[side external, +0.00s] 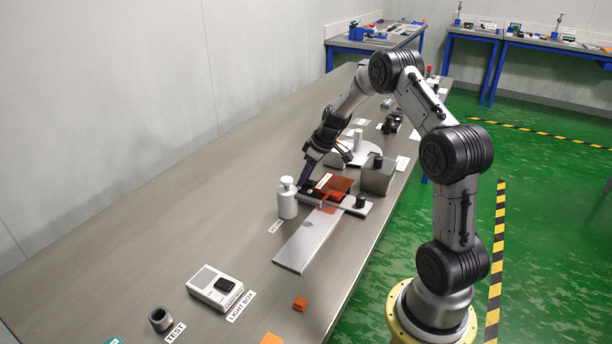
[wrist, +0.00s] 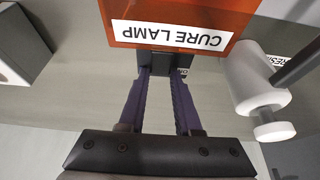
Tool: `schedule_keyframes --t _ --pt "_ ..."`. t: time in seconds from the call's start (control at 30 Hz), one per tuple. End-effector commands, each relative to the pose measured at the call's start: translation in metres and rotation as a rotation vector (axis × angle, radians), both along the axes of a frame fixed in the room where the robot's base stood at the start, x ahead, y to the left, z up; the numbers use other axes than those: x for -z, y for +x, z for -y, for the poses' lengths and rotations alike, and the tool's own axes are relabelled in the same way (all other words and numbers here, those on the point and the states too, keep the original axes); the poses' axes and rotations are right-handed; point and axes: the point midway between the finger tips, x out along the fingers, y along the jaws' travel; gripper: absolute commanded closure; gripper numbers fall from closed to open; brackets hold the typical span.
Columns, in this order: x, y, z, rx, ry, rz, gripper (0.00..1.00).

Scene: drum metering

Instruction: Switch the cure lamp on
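The cure lamp (side external: 336,186) has an orange see-through cover over a dark base on the bench. In the wrist view its orange cover (wrist: 180,10) fills the top, with an upside-down white CURE LAMP label. A dark block (wrist: 165,62) sits below the cover, with a small ON label (wrist: 183,71) at its right. My gripper (wrist: 160,76) points down at this block, and its two purple fingers are apart with a gap between them. The fingertips overlap the block; I cannot tell whether they touch it. In the side view my gripper (side external: 303,189) is at the lamp's left end.
A white bottle (side external: 287,199) stands close to my gripper; it also shows in the wrist view (wrist: 258,80). A metal plate (side external: 310,240) lies before the lamp, and a grey block (side external: 378,178) stands behind. The bench's left side is clear.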

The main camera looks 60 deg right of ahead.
Motion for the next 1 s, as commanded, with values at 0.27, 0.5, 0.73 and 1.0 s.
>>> schedule_keyframes --t 0.27,0.5,0.73,1.0 --pt "-0.0004 -0.0001 -0.0003 0.0 0.001 0.001 1.0" --pt "-0.0012 -0.0021 -0.0014 -0.001 0.007 0.062 1.0" --pt "-0.0017 -0.0056 -0.0012 -0.001 0.006 0.162 1.0" --pt "-0.0016 -0.0091 -0.0013 -0.001 0.006 0.279 1.0"
